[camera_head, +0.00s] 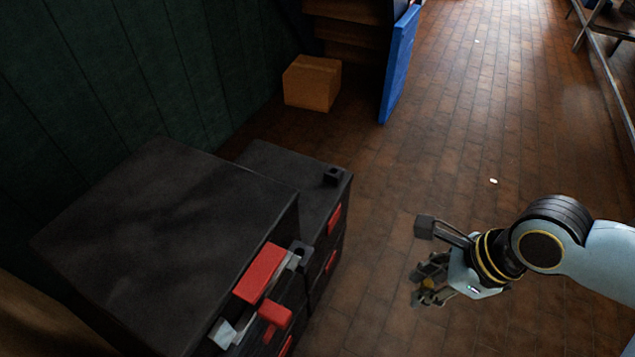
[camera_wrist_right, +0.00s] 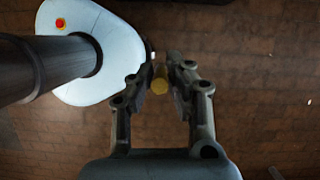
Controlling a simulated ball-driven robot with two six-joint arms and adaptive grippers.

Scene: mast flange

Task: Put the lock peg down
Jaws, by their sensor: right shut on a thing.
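My right gripper (camera_head: 421,288) hangs over the brick floor at the right of the head view. In the right wrist view its fingers (camera_wrist_right: 160,82) are closed on a small yellow piece, which I take to be the lock peg (camera_wrist_right: 159,86). Only a short yellow end of the peg shows between the fingertips; the rest is hidden. A bit of yellow also shows at the gripper in the head view. The peg is clear of the dark cabinets. My left gripper is not in view.
A large black cabinet (camera_head: 165,240) with a red block (camera_head: 260,272) and grey fittings at its edge stands lower left. A lower black cabinet (camera_head: 275,180) with red handles adjoins it. A cardboard box (camera_head: 312,83) and blue panel (camera_head: 400,65) are behind. The floor between is open.

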